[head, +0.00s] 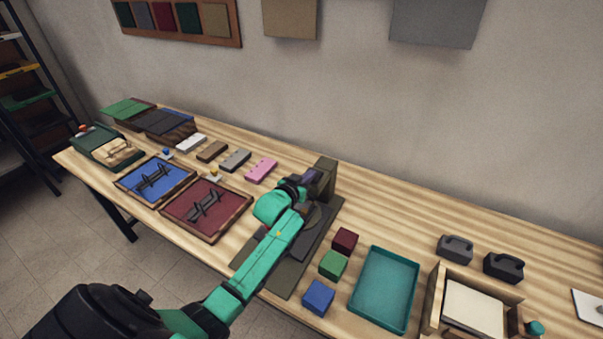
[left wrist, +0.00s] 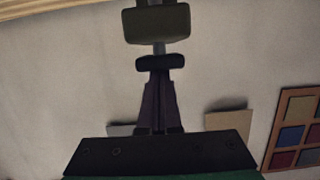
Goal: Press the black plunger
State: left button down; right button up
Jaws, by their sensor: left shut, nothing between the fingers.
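The black plunger (left wrist: 160,62) shows in the left wrist view as a dark rounded bar on a short grey rod. The rod runs to an olive block (left wrist: 157,22), which stands upright at the far end of a dark olive base plate (head: 292,275) in the head view. My left gripper (left wrist: 161,75) is shut and empty, its fingertips lined up with the plunger's face. They look very close to it or touching; I cannot tell which. In the head view my left gripper (head: 312,179) is beside the olive block, and my arm covers much of the plate. My right gripper is not in view.
Dark red, green and blue cubes (head: 318,297) and a teal tray (head: 412,292) are right of the plate. A red tray (head: 238,200) and a blue tray (head: 124,184) are left. Several small blocks (head: 261,170) line the back. A wooden box (head: 433,299) is far right.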

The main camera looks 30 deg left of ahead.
pick_arm(q)
jog(key=s+r, duration=0.6)
jog(key=s, duration=0.3)
jog(key=shift+s+d+b, duration=0.15)
jog(key=shift+s+b, duration=0.25)
jog(key=shift+b, duration=0.05)
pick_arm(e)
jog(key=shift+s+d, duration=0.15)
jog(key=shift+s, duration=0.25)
